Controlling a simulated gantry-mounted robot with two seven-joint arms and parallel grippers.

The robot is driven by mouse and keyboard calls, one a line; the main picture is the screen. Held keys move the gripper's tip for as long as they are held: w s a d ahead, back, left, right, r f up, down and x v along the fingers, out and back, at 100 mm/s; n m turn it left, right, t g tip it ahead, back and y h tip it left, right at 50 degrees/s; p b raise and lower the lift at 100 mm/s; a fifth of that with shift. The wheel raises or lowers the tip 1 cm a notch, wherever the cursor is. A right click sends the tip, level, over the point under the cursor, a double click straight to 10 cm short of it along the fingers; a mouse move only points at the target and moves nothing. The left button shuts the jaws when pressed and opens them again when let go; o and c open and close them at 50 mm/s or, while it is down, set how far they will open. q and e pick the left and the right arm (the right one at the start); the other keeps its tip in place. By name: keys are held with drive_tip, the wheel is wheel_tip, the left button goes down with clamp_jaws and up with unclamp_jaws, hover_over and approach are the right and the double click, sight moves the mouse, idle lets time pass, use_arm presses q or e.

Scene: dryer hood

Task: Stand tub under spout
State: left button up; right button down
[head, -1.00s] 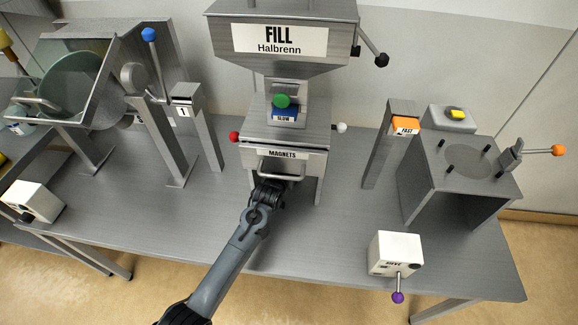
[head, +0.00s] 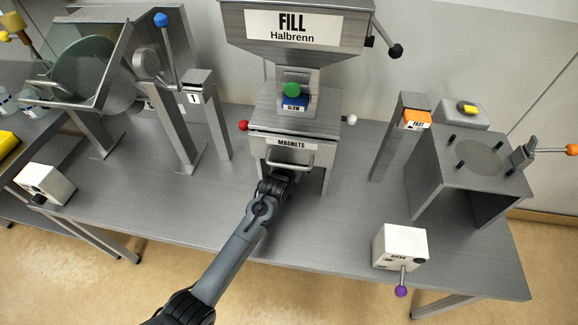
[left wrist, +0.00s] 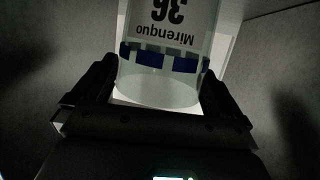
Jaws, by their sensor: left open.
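In the left wrist view a clear tub (left wrist: 158,85) with a blue-and-white band and a label reading "Mirenquo 36", upside down in the picture, stands between the two fingers. My left gripper (left wrist: 155,97) is open around it; whether a finger touches it I cannot tell. In the head view my left gripper (head: 277,184) is at the front opening of the filling machine (head: 292,90), below the "MAGNETS" drawer (head: 290,147). The tub is hidden there, and the spout's outlet does not show. My right gripper is not in view.
Legs and drawer handle of the machine (head: 288,163) are close around my left gripper. A white box with a purple knob (head: 400,247) stands front right, a grey stand (head: 468,170) behind it. The table front (head: 325,235) between is clear.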

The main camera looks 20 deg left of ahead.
use_arm(q)
drive_tip(key=s+g+p, duration=0.1)
drive_tip(key=s+g, duration=0.1)
drive_tip(key=s, duration=0.7)
drive_tip(key=s+f+g+p, duration=0.1)
drive_tip(key=s+g, duration=0.1)
drive_tip(key=s, duration=0.8)
drive_tip(key=s+m+g+p, duration=0.1)
drive_tip(key=s+g, duration=0.1)
drive_tip(key=s, duration=0.7)
drive_tip(key=shift+s+d+f+h, duration=0.1)
drive_tip(key=shift+s+f+h, duration=0.1)
drive_tip(key=shift+f+h, duration=0.1)
drive_tip(key=s+r+m+g, duration=0.1)
drive_tip(key=s+g, duration=0.4)
drive_tip(key=s, duration=1.2)
drive_tip(key=shift+a+r, duration=0.3)
drive_tip(key=shift+r, duration=0.1)
drive_tip(key=shift+w, duration=0.1)
wheel_tip(320, 180, up, 37)
drive_tip(key=p, duration=3.6)
drive_tip(key=shift+f+p, duration=0.15)
drive_tip(key=shift+p, duration=0.15)
drive_tip(key=shift+f, duration=0.1)
